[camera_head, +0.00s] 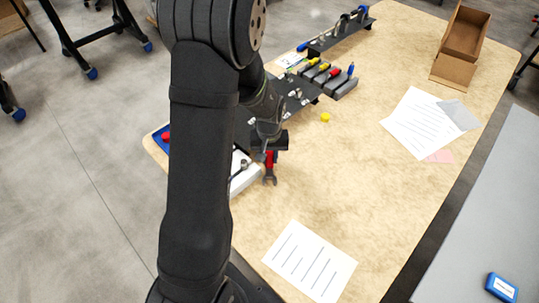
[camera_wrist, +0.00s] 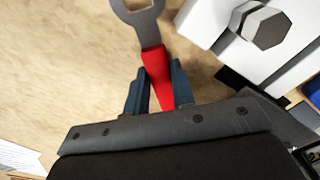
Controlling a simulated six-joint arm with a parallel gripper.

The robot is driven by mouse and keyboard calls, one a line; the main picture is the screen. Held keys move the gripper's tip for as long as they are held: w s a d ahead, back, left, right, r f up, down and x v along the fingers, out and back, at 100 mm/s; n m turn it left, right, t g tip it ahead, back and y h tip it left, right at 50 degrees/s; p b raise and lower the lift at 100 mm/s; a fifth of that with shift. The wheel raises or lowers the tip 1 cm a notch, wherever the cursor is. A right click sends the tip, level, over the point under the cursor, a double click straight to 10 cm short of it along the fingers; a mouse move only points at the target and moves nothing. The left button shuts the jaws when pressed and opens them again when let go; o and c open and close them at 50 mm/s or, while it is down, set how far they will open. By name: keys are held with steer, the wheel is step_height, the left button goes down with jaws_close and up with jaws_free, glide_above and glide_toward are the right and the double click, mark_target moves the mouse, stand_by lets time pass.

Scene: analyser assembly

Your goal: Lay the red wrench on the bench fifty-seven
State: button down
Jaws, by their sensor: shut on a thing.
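The red wrench (camera_wrist: 158,75) has a red handle and a grey open-ended head. In the wrist view my gripper (camera_wrist: 155,85) is shut on its red handle, with a dark finger on each side. The grey head points away from the gripper. In the head view the wrench (camera_head: 270,170) hangs below my gripper (camera_head: 268,148), its grey head lowest. It is over the wooden bench (camera_head: 330,190), beside a white block. I cannot tell whether the wrench touches the bench. My arm hides part of the bench.
The white block (camera_wrist: 205,20) with a hex bolt (camera_wrist: 265,27) is close on the right in the wrist view. Papers (camera_head: 310,262) lie at the front, more papers (camera_head: 425,122) at the right. Coloured-handled tools (camera_head: 325,75) and an open cardboard box (camera_head: 463,40) stand farther back. The middle is bare.

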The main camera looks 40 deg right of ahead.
steer(key=shift+f, duration=0.45)
steer(key=c, duration=1.1)
jaws_free()
steer(key=shift+c, duration=0.2)
steer(key=shift+r, duration=0.1)
step_height(320, 180, up, 17)
steer(key=shift+r, duration=0.15)
step_height(320, 180, down, 17)
steer(key=shift+f, duration=0.2)
steer(key=shift+r, duration=0.2)
